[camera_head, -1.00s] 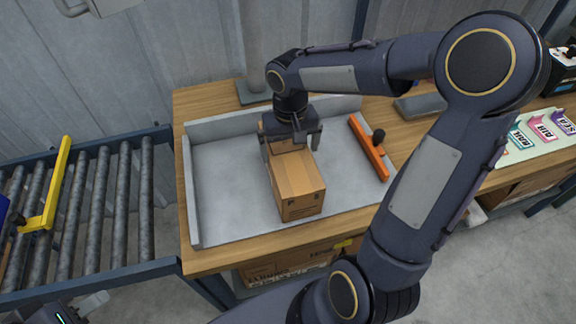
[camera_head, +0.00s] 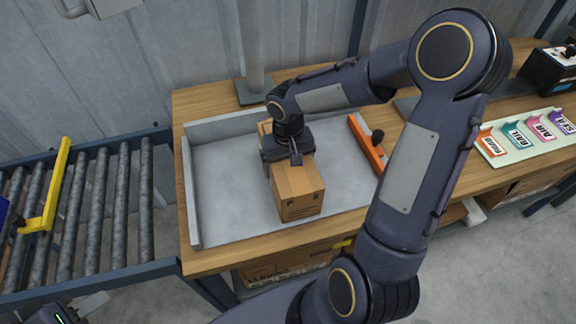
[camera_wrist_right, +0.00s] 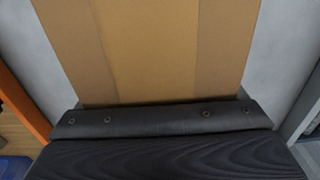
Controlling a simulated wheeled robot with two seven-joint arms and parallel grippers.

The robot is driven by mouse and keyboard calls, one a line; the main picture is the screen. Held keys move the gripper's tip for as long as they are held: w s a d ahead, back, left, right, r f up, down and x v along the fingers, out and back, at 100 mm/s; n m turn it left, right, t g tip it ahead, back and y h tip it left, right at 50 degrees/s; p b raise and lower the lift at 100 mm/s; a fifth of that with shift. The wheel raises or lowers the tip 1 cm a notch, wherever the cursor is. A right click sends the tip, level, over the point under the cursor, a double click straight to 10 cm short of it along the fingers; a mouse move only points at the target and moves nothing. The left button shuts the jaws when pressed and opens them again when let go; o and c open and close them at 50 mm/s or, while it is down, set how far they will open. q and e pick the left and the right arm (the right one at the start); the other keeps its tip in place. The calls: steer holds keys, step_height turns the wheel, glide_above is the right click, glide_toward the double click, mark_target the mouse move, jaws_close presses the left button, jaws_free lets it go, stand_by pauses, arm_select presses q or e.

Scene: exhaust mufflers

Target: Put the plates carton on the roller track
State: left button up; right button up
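A brown carton (camera_head: 298,185) stands on the grey tray (camera_head: 225,205) on the wooden bench; I cannot read its label. My right gripper (camera_head: 290,160) is over the carton's rear part, close to its top, and hides part of it. Whether its fingers touch or grip the carton is not clear. In the right wrist view the carton top (camera_wrist_right: 150,45) fills the middle, beyond the dark gripper body, and no fingers show. My left gripper (camera_head: 70,314) shows only partly at the bottom left corner, away from the carton. The roller track (camera_head: 105,200) is left of the bench, its visible rollers bare.
A yellow bar (camera_head: 55,185) crosses the track's left part. The tray has raised walls (camera_head: 190,195). Coloured cards (camera_head: 525,135) lie to the right. More cartons (camera_head: 285,265) are under the bench.

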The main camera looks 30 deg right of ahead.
mark_target(285, 172)
steer(key=shift+r, duration=0.1)
steer(key=c, duration=1)
steer(key=shift+r, duration=0.1)
steer(key=shift+w+r, duration=0.1)
steer(key=shift+r, duration=0.4)
steer(key=s+a+r, duration=0.1)
steer(key=r, duration=0.1)
steer(key=s+a+r, duration=0.1)
steer(key=s+r, duration=0.1)
steer(key=r, duration=0.1)
steer(key=s+a+r, duration=0.1)
steer(key=r, duration=0.2)
steer(key=shift+s+a+r, duration=0.15)
steer(key=shift+s, duration=0.25)
steer(key=s+a+r, duration=0.1)
steer(key=s, duration=0.1)
steer(key=s+a+r, duration=0.1)
steer(key=s, duration=0.1)
steer(key=s+a+r, duration=0.1)
steer(key=s+a, duration=0.1)
steer(key=shift+b, duration=0.4)
steer(key=shift+s+a+r, duration=0.2)
steer(key=shift+s+a, duration=0.15)
steer(key=shift+s, duration=0.15)
